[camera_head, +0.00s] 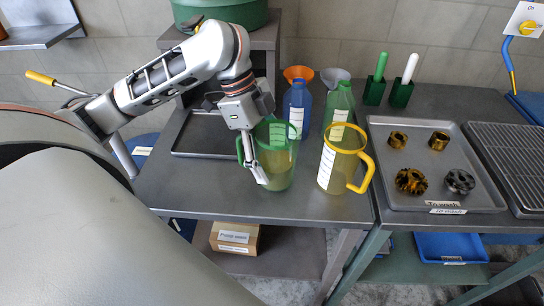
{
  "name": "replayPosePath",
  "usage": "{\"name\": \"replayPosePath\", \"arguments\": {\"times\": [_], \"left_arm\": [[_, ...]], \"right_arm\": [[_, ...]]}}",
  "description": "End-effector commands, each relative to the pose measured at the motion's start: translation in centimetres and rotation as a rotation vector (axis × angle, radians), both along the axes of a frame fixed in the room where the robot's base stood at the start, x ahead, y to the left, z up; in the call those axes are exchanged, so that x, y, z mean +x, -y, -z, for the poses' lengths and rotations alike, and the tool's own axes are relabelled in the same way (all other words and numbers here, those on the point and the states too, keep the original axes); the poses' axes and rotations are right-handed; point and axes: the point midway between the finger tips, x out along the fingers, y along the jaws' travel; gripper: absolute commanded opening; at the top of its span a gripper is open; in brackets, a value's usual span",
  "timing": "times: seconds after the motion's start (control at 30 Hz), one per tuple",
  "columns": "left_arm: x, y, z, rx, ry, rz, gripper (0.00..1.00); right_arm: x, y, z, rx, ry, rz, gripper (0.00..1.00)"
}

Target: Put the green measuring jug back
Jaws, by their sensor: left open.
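The green measuring jug (279,165) stands upright on the grey bench, with yellowish liquid or tint in its lower part. My left gripper (257,172) points down at the jug's left side, by its green handle (240,150). Its jaws are open and overlap the handle area in the picture; I cannot tell whether they touch the jug. A yellow-handled measuring jug (340,166) stands just to its right. My right gripper is not in view.
A blue bottle (297,106) and a green bottle (339,106) with funnels stand behind the jugs. A dark tray (200,153) lies left of them. A "To wash" tray (421,160) with several gears is at the right. The bench's front strip (240,203) is clear.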

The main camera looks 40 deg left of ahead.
Motion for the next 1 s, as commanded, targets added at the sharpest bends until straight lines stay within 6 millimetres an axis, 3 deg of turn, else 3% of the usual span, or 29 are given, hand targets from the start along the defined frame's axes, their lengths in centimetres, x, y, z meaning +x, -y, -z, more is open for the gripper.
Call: {"name": "replayPosePath", "arguments": {"times": [0.4,0.6,1.0], "left_arm": [[-0.3,-2.9,-7.4,0.003,0.006,-0.004,0.70],[-0.6,-4.1,-10.1,0.003,0.003,-0.002,0.70],[-0.7,-4.5,-11.1,0.001,-0.001,0.000,0.70]], "right_arm": [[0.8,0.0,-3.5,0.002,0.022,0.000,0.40],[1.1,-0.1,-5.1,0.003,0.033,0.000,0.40],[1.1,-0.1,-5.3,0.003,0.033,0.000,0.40]]}}
